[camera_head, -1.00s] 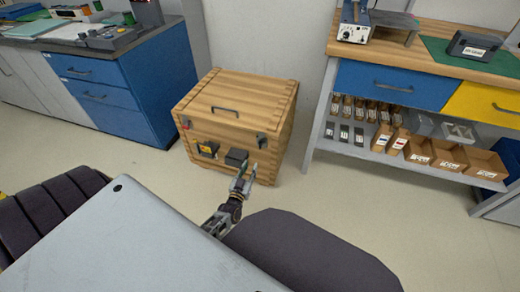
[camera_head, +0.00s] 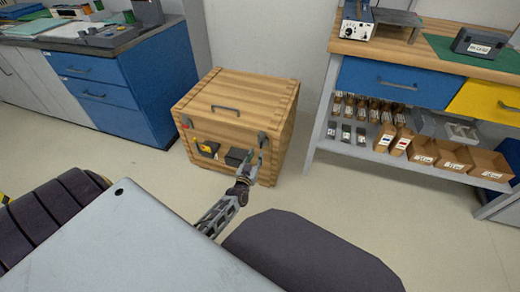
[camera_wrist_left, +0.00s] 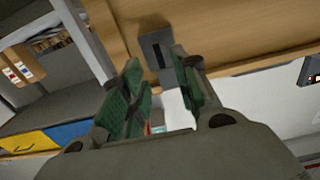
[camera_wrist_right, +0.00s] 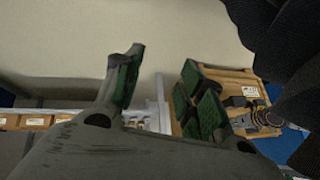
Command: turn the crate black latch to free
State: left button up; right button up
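The wooden crate (camera_head: 234,105) stands on the floor against the wall, lid closed. My left gripper (camera_head: 254,158) is just below the right latch. In the left wrist view the open fingers (camera_wrist_left: 156,62) point at a dark grey latch with a black slot (camera_wrist_left: 157,48), which shows between the tips; I cannot tell whether they touch it. My right gripper (camera_wrist_right: 162,58) is open and empty over the floor, out of the head view. The crate (camera_wrist_right: 236,84) shows beyond its fingers.
A dark block (camera_head: 236,157) and a yellow-and-black item (camera_head: 207,149) are on the crate front. A blue cabinet (camera_head: 130,90) stands left. A workbench (camera_head: 400,65) with a shelf of boxes stands right. The floor between crate and bench is clear.

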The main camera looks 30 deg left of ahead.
aim_at(261, 145)
pick_arm(q)
jog(key=b+x, duration=0.2)
jog(key=x, duration=0.4)
jog(key=shift+w, duration=0.2)
pick_arm(e)
jog(key=shift+w+a+f+t, duration=0.15)
jog(key=shift+a+f+t, duration=0.05)
jog(key=shift+f, duration=0.7)
jog(key=shift+w+a+f+t, duration=0.1)
jog(key=shift+a+f+t, duration=0.1)
jog(key=shift+f, duration=0.65)
pick_arm(q)
jog(key=shift+c, duration=0.4)
pick_arm(e)
jog(key=shift+d, duration=0.1)
pick_arm(q)
grip_shut()
